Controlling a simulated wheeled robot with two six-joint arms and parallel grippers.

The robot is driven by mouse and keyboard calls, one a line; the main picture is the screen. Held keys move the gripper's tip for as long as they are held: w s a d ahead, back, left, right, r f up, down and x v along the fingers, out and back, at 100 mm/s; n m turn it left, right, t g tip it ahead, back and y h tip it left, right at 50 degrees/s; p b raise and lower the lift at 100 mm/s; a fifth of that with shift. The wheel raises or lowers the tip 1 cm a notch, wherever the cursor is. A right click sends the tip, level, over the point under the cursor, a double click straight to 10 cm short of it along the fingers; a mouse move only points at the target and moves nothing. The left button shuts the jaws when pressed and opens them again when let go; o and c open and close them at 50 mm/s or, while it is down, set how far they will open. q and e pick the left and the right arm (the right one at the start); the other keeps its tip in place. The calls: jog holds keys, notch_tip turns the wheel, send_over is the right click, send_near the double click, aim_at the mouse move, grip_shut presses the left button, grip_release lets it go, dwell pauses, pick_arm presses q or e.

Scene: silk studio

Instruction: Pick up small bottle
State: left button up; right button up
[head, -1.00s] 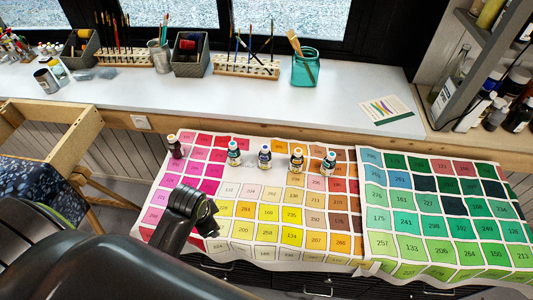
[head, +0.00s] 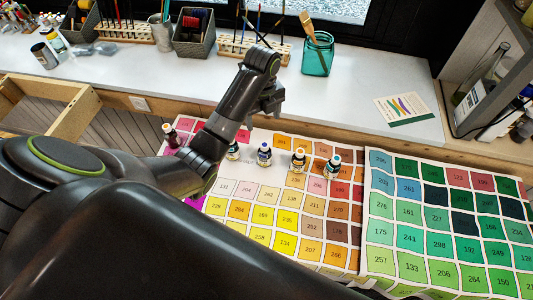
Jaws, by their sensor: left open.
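Several small bottles stand upright in a row on the colour chart cloth. A dark red one (head: 171,137) is at the left end. A blue-labelled bottle (head: 264,154), an orange-brown one (head: 298,159) and a teal-capped one (head: 333,166) stand to the right. My left gripper (head: 273,104) is open and empty, raised above and behind the row in the picture, over the bench edge. It touches no bottle that I can see. My right gripper is not in view.
The colour chart cloth (head: 408,213) covers the near table. On the white bench (head: 352,88) are brush racks, a teal glass jar (head: 317,54), grey baskets (head: 194,32) and a colour card (head: 405,108). A shelf with bottles stands at the right. A wooden frame (head: 50,110) is at the left.

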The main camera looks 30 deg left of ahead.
pick_arm(q)
notch_tip(320, 180, down, 3)
jog(key=b, duration=0.7)
send_over(264, 145)
jog(key=f, duration=0.4)
jog(key=shift+s+f, duration=0.2)
jog(key=shift+f, duration=0.1)
notch_tip(264, 145, down, 4)
jog(key=shift+r+p, duration=0.25)
jog(key=shift+p, duration=0.65)
jog(key=shift+w+f+p, duration=0.15)
jog(key=shift+f+p, duration=0.15)
jog(key=shift+f, duration=0.8)
jog(key=shift+w+f+p, duration=0.15)
jog(key=shift+f+p, duration=0.1)
jog(key=shift+f, duration=1.6)
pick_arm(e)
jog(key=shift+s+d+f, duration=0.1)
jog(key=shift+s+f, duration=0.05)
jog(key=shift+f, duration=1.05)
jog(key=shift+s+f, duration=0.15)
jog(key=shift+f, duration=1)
pick_arm(q)
jog(key=c, duration=1.4)
jog(key=shift+r, duration=0.15)
